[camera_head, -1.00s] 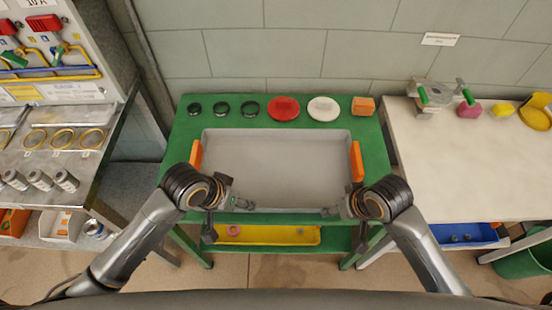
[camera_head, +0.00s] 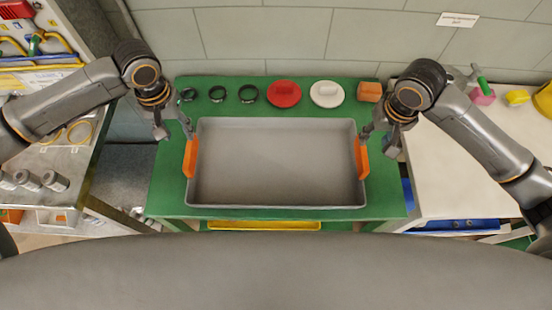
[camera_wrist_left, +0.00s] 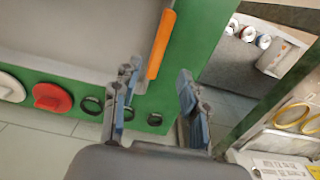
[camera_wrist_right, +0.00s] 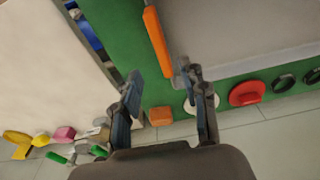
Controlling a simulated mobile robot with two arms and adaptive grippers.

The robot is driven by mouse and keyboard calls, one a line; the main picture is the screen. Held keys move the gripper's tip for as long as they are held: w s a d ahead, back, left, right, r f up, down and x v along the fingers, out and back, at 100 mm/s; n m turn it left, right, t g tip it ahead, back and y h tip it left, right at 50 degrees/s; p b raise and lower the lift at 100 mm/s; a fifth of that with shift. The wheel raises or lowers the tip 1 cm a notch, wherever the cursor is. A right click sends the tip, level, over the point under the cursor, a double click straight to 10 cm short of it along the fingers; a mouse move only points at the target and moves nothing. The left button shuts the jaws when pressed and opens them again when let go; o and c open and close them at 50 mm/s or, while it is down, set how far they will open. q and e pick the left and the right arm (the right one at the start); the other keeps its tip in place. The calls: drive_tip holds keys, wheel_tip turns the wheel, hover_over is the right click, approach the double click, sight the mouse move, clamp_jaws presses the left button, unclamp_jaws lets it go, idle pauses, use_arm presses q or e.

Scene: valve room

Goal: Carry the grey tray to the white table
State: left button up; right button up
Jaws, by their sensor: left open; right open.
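The grey tray (camera_head: 278,165) stands on the green table (camera_head: 170,200). It looks empty. It has an orange handle on its left side (camera_head: 191,157) and another orange handle on its right side (camera_head: 361,158). My left gripper (camera_head: 188,131) is open just beyond the left handle; in the left wrist view its fingers (camera_wrist_left: 155,90) are apart with nothing between them. My right gripper (camera_head: 368,131) is open near the far end of the right handle; in the right wrist view its fingers (camera_wrist_right: 160,85) are also apart and empty. The white table (camera_head: 465,150) stands to the right.
Behind the tray are black rings (camera_head: 217,94), a red lid (camera_head: 284,94), a white lid (camera_head: 327,94) and an orange block (camera_head: 369,91). A pink block (camera_head: 483,97) and a yellow block (camera_head: 517,98) sit at the white table's back. Its front is clear.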

sight(192, 156)
use_arm(q)
drive_tip(key=shift+f, duration=0.1)
use_arm(e)
drive_tip(key=shift+f, duration=0.1)
use_arm(q)
wheel_tip(192, 156, down, 14)
drive_tip(key=shift+r, duration=0.2)
use_arm(e)
drive_tip(key=f, duration=0.4)
drive_tip(key=w+f, duration=0.1)
drive_tip(key=f, duration=0.8)
drive_tip(key=shift+w+f, duration=0.25)
drive_tip(key=shift+w, duration=0.1)
use_arm(q)
clamp_jaws()
use_arm(e)
clamp_jaws()
use_arm(q)
drive_tip(key=shift+w+r, duration=0.1)
use_arm(e)
drive_tip(key=shift+r, duration=0.1)
